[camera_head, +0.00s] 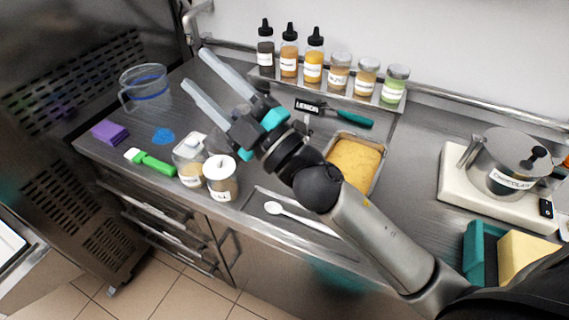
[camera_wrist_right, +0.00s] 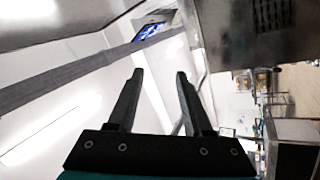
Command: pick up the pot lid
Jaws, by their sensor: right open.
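A steel pot (camera_head: 495,178) with a dark label stands on a white scale-like base (camera_head: 455,200) at the right of the counter. A shiny metal lid (camera_head: 502,147) appears to cover its top, with a black knob-like part at its right side; I cannot tell exactly how the lid sits. My right gripper (camera_head: 196,68) is open and empty, raised over the left part of the counter, far from the pot. My left gripper is not in view.
Several bottles and jars (camera_head: 340,72) stand on a rear shelf. A yellow-filled pan (camera_head: 355,163) is mid-counter. Lidded jars (camera_head: 221,180), a green brush (camera_head: 150,161) and a clear jug (camera_head: 146,88) are left. A teal holder (camera_head: 480,245) and yellow block (camera_head: 525,255) are front right.

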